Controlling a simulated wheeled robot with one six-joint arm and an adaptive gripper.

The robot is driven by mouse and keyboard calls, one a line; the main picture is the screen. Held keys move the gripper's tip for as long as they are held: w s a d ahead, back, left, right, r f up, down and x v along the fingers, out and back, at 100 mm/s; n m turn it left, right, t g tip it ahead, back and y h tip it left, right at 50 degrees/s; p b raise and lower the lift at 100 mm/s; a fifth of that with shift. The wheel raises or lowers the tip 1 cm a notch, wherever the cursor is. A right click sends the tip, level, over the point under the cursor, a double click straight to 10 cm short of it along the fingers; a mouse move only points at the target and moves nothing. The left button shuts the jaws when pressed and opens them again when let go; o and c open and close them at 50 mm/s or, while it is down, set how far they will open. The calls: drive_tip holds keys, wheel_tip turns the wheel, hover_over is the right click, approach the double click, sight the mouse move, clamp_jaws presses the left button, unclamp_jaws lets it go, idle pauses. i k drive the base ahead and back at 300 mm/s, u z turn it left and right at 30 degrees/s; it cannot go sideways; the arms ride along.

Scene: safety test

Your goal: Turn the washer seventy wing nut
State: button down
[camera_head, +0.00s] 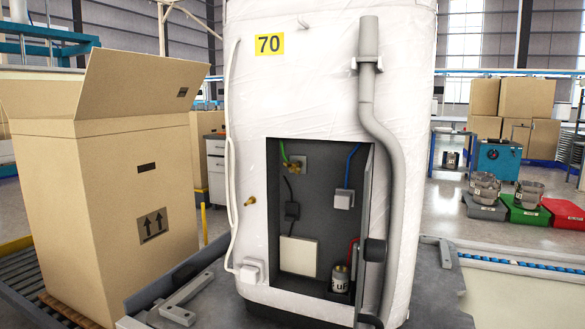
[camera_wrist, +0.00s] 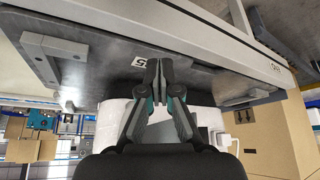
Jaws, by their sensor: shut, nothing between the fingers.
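The washer (camera_head: 310,90) is a tall white wrapped unit with a yellow "70" label (camera_head: 269,44), standing upright in the middle of the head view. Its front has an open dark compartment (camera_head: 300,230). A small brass fitting (camera_head: 294,167) sits at the end of a green wire inside. Another small brass piece (camera_head: 250,201) sticks out of the front, left of the opening. I cannot tell which is the wing nut. My gripper (camera_wrist: 159,69) is shut and empty in the wrist view, in front of the washer's white side (camera_wrist: 114,124). It does not show in the head view.
A grey pipe (camera_head: 392,150) runs down the washer's right front. The compartment door (camera_head: 364,225) stands open at its right edge. A large open carton (camera_head: 110,190) stands close on the left. Grey fixture bars (camera_head: 185,300) lie on the platform. Crates (camera_head: 525,212) stand far right.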

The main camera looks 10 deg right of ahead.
sight(287, 163)
drive_tip(key=u, duration=0.55)
drive_tip(key=k, duration=0.75)
drive_tip(key=u, duration=0.75)
drive_tip(key=k, duration=0.4)
drive_tip(key=u, duration=1.1)
drive_tip(key=i, duration=0.75)
drive_tip(key=z, duration=0.9)
drive_tip(key=i, duration=0.7)
drive_tip(key=z, duration=0.85)
